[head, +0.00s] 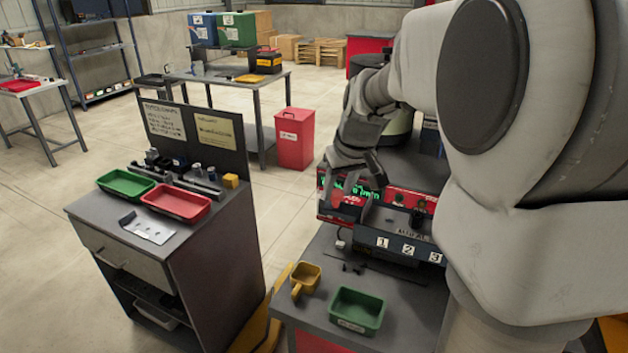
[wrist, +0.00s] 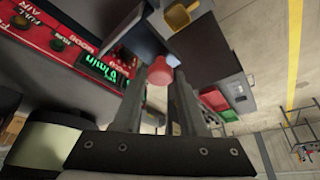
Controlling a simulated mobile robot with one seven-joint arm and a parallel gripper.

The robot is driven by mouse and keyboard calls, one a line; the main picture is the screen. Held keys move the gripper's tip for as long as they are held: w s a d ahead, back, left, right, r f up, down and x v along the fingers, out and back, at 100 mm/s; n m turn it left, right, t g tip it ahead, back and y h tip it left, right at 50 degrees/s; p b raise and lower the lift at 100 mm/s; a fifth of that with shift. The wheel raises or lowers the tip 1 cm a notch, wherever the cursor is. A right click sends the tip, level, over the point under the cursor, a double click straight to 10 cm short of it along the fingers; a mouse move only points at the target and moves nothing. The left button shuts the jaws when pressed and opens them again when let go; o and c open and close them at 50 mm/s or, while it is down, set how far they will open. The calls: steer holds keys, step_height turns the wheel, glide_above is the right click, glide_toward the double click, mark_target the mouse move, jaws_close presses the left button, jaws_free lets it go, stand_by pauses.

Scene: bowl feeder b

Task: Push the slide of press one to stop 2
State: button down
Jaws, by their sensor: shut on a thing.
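The press unit with stops labelled 1, 2 and 3 (head: 408,249) stands on the bench at the right in the head view. The labels run left to right along its dark front rail. My gripper (head: 352,208) points down at the left end of this rail, left of label 1. In the wrist view my gripper (wrist: 161,82) has its fingers on either side of a round red knob (wrist: 160,72) and is shut on it. The slide under the knob is mostly hidden, so I cannot tell its exact stop.
A yellow scoop (head: 304,279) and a green tray (head: 357,310) sit on the bench in front of the press. A red panel with green readout (wrist: 97,66) stands close beside my gripper. A side cabinet holds a red tray (head: 176,202) and a green tray (head: 126,184).

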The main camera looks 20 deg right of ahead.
steer(key=s+d+b, duration=0.2)
steer(key=s+d, duration=0.5)
steer(key=s+d+b, duration=0.1)
steer(key=s+d, duration=0.7)
steer(key=shift+s+d+b, duration=0.15)
steer(key=shift+s+b, duration=0.1)
steer(key=shift+b, duration=0.15)
steer(key=shift+c, duration=2.3)
jaws_free()
steer(key=shift+r, duration=0.15)
